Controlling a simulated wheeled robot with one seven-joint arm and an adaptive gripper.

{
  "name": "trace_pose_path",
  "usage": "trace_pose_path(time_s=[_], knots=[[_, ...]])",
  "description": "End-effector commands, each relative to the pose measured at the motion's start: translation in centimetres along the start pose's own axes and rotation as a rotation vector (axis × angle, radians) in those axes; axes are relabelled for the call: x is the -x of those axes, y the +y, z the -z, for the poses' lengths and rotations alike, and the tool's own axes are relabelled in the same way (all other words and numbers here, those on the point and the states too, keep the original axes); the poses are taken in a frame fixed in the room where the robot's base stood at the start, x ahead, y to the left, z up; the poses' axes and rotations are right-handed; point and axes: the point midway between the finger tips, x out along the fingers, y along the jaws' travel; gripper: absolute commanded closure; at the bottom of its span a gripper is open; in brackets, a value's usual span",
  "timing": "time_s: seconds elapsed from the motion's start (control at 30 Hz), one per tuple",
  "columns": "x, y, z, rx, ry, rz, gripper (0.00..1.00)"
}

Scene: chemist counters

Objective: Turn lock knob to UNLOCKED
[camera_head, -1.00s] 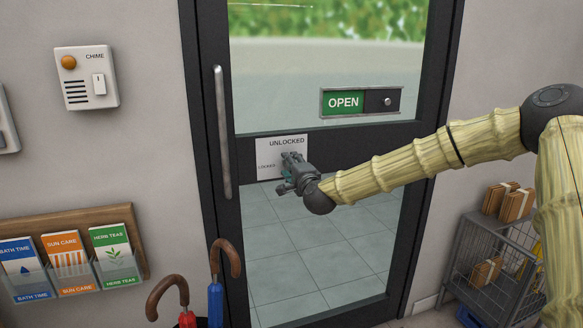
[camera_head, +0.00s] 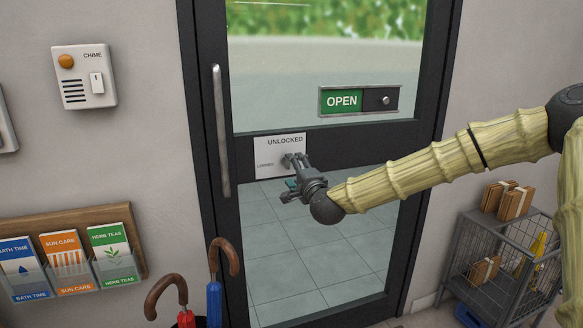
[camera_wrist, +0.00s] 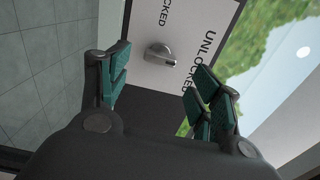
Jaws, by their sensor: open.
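The grey lock knob (camera_wrist: 160,55) sits on the white plate (camera_head: 264,150) on the glass door. The plate reads UNLOCKED at the top and LOCKED at the left. In the wrist view, the knob's end with a dark mark points right and slightly down, toward the word UNLOCKED. My gripper (camera_wrist: 162,82) is open, its teal-padded fingers apart on either side of the knob's line, with nothing between them. In the head view, my gripper (camera_head: 297,172) is at the plate's lower right and partly covers the knob. No contact with the knob shows.
A vertical door handle (camera_head: 221,130) is left of the plate. An OPEN slider sign (camera_head: 343,101) is above right. A chime box (camera_head: 84,77) and leaflet rack (camera_head: 130,220) are on the left wall. Umbrellas (camera_head: 215,300) stand below; a wire cart (camera_head: 490,265) stands at right.

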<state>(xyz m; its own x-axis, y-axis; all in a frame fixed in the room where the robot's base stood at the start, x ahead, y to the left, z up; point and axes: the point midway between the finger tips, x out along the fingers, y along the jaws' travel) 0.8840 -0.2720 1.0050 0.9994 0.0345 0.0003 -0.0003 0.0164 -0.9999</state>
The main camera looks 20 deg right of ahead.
Motion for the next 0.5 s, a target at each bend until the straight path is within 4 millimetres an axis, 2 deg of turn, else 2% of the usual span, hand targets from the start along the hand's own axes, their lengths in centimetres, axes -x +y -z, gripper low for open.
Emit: trace_pose_path(time_s=[0.03,0.2,0.4,0.5], knots=[[1.1,0.0,0.0,-0.002,-0.001,-0.001,0.36],[3.9,0.0,0.1,-0.002,0.000,-0.001,0.36],[6.1,0.1,0.1,0.000,0.001,-0.001,0.36],[6.6,0.1,0.1,0.000,0.001,-0.001,0.36]])
